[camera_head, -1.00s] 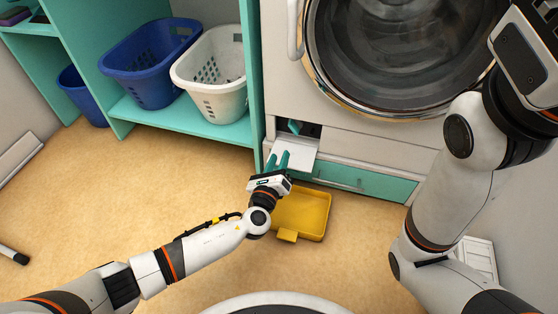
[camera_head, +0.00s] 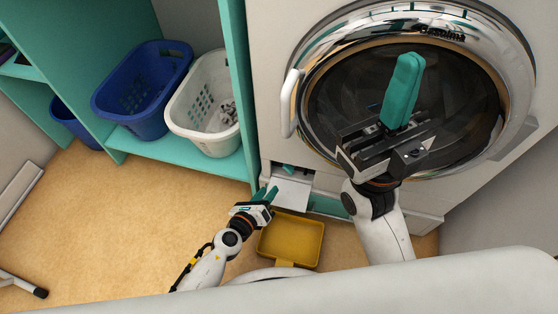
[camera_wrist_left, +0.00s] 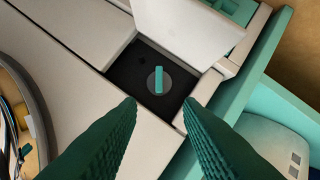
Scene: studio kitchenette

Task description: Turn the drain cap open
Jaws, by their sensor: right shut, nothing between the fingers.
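The drain cap (camera_wrist_left: 158,82) is a grey disc with a raised teal grip bar, set in a dark recess at the washer's lower front. In the head view only a bit of teal (camera_head: 288,168) shows there. The white hatch flap (camera_head: 292,192) is folded down and open; it also shows in the left wrist view (camera_wrist_left: 190,25). My left gripper (camera_head: 265,193) is in front of the hatch, fingers apart and empty, with the cap ahead between its fingertips (camera_wrist_left: 160,102), not touched. My right gripper (camera_head: 409,62) is shut and empty, raised before the washer door.
A yellow tray (camera_head: 290,240) lies on the floor below the hatch. The washer's round door (camera_head: 330,100) is closed, with a white handle (camera_head: 288,103) at its left. A blue basket (camera_head: 140,90) and a white basket (camera_head: 205,140) stand on the teal shelf.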

